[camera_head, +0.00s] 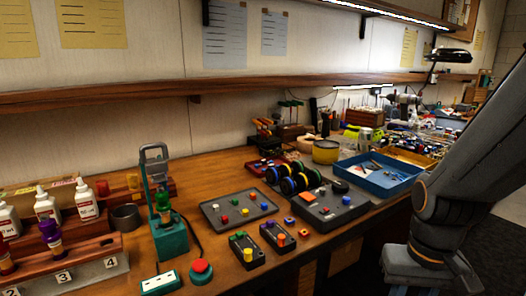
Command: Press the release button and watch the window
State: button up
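A round red button (201,267) on a green-grey base sits at the front of the wooden bench, left of centre. A dark cable runs from near it toward a teal stand (170,240). The stand has a grey upright frame (154,160) and a green part low inside it. A small teal box with a white face (159,282) lies left of the button; I cannot tell whether this face is the window. My arm fills the right side, well apart from the button. My gripper is not in view.
Numbered racks with white bottles (47,204) stand at the left. Two small dark boxes with coloured knobs (246,251) lie right of the button, with a grey tray (238,220) behind them. A blue tray (369,181) and wheels (287,184) lie farther right. A shelf (230,84) crosses above.

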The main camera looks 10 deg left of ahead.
aim_at(199, 265)
jog(key=u, duration=1.15)
jog(key=k, duration=1.1)
jog(key=u, duration=0.45)
jog(key=i, duration=1.4)
jog(key=z, duration=0.2)
